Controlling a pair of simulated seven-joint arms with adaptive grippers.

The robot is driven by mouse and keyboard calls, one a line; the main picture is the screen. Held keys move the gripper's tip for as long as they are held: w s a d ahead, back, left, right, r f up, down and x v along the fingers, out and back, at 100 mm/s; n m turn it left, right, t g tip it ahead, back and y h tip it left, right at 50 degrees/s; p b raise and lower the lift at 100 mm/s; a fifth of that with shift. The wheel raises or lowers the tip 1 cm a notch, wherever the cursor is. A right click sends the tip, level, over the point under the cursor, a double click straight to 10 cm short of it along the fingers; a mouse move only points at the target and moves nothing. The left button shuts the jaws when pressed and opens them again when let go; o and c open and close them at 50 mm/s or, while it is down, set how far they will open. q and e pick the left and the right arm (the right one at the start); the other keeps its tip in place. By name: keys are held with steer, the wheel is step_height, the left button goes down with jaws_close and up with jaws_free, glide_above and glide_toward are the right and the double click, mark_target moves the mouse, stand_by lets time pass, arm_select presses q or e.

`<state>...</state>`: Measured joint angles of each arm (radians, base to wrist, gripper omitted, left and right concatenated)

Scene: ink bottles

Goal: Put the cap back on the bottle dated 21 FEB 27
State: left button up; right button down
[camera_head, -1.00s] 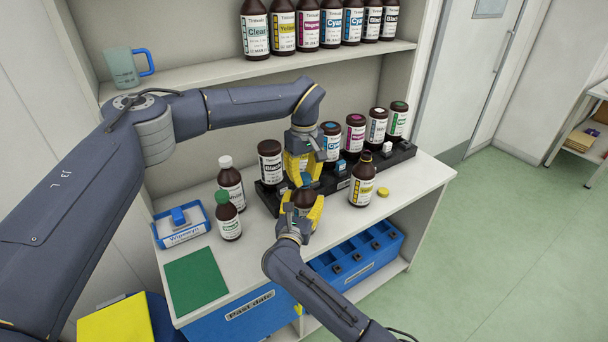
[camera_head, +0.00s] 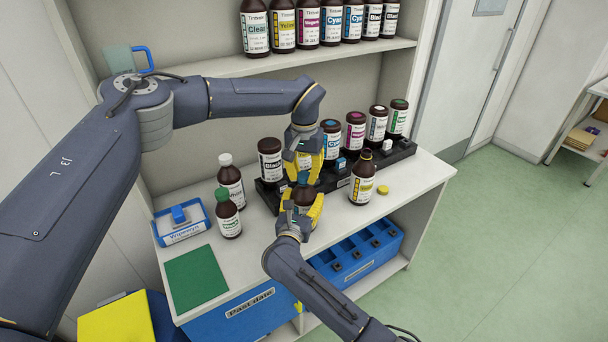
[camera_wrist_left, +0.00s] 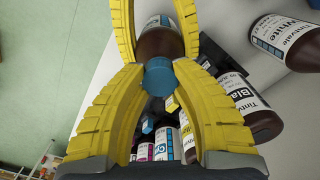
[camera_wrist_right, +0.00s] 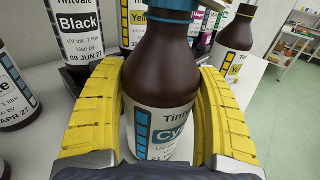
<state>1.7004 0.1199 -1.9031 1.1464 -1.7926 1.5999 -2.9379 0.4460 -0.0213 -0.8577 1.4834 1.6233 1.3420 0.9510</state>
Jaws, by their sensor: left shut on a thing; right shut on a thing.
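My right gripper (camera_head: 302,214) is shut around the body of a brown bottle (camera_wrist_right: 165,75) with a Cyan label, upright at the front of the worktop. My left gripper (camera_head: 304,180) points down over that bottle, shut on a blue cap (camera_wrist_left: 159,74). The cap is right at the bottle's neck; whether it touches or is seated I cannot tell. An uncapped Yellow bottle (camera_head: 362,180) stands to the right, with a yellow cap (camera_head: 383,190) lying beside it.
A black rack (camera_head: 400,153) with several bottles runs behind. A white-capped bottle (camera_head: 231,180) and green-capped bottle (camera_head: 228,215) stand left, near a wipes box (camera_head: 182,222) and green mat (camera_head: 196,277). A shelf (camera_head: 230,68) with bottles is above. Blue bins are below.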

arm_select(q)
steer(key=o, duration=0.7)
